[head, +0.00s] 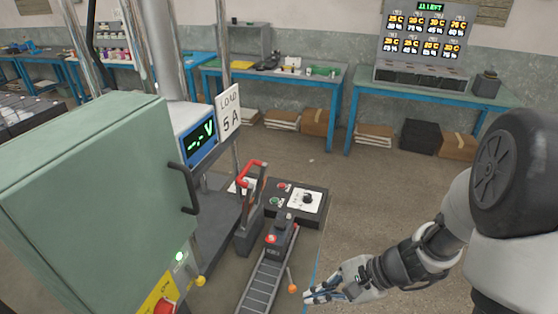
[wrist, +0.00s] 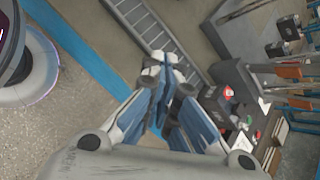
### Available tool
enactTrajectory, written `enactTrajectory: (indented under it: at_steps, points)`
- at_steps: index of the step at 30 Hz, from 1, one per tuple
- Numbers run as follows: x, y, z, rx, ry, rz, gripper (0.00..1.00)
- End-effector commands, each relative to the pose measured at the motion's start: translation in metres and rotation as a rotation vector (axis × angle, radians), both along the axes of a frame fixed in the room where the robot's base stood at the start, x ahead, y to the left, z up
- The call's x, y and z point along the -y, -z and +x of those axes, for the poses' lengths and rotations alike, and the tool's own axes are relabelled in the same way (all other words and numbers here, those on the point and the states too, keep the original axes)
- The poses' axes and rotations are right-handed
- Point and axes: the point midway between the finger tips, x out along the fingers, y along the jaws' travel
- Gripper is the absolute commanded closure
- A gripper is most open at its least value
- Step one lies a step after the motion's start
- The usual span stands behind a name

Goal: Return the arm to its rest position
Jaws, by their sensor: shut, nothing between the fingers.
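My gripper (head: 322,294) is at the lower middle of the head view, at the end of my arm reaching in from the right. Its fingers are together with nothing between them. In the wrist view my gripper (wrist: 163,80) points over the floor and a ladder-like roller track (wrist: 140,22). In the head view the gripper is to the right of that track (head: 262,285) and of an orange-knobbed lever (head: 292,288), apart from both as far as I can tell.
A green cabinet (head: 95,190) with a dark handle fills the left. A control box (head: 308,205) with buttons and a dial stands beyond the track. Blue-legged workbenches (head: 420,88) line the back wall. The brown floor (head: 375,190) in the middle right is clear.

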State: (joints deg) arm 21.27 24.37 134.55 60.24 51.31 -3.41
Motion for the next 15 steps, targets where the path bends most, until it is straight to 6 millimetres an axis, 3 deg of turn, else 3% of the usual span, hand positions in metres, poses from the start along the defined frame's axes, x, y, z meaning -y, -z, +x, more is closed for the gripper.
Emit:
enactTrajectory:
  at_steps: [1, 6, 15]
  points:
    - [-0.005, -0.021, -0.007, 0.060, -0.090, -0.050, 1.00]
    - [-0.010, -0.072, -0.041, 0.220, -0.370, -0.225, 1.00]
    - [0.011, -0.138, -0.098, 0.491, -0.780, -0.610, 1.00]
